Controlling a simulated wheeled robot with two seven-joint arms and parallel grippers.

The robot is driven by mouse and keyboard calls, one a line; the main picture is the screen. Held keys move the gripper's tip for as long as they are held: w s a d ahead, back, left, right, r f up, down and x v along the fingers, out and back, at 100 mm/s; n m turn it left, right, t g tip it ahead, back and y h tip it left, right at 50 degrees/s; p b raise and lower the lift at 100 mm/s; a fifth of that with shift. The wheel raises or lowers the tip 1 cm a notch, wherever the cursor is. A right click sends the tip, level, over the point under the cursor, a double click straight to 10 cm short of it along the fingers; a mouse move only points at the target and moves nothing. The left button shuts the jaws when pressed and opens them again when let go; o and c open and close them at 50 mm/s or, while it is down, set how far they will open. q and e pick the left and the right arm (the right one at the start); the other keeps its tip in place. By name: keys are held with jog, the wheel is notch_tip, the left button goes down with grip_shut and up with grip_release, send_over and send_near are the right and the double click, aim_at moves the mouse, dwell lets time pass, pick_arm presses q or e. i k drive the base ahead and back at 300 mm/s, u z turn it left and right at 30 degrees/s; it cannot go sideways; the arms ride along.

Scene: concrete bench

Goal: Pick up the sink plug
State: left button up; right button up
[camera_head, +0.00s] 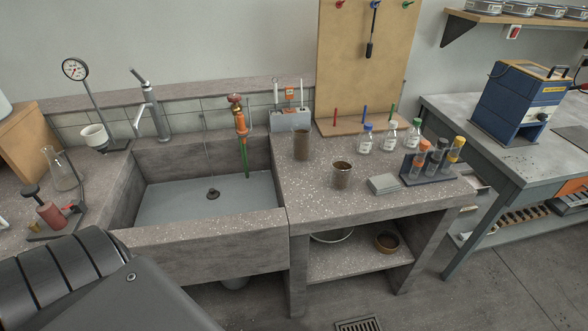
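The sink plug (213,194) is a small dark, round piece lying on the floor of the concrete sink (170,212), near its middle. A thin chain or cord seems to run from it up toward the back wall. Nothing touches the plug. A dark grey part of my own arm fills the lower left corner, in front of the sink's near left side. Neither of my grippers shows in the head view.
A metal faucet (150,105) and an orange-red valve with a green hose (240,125) stand at the sink's back. A dial gauge (75,69) and a flask (62,172) stand left. Cups (342,175), bottles (366,140) and a tube rack (428,178) stand right.

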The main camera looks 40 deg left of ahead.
aim_at(212, 194)
jog(key=z, duration=0.95)
jog(key=k, duration=1.1)
jog(key=u, duration=1.25)
jog(key=i, duration=0.5)
jog(key=u, duration=0.05)
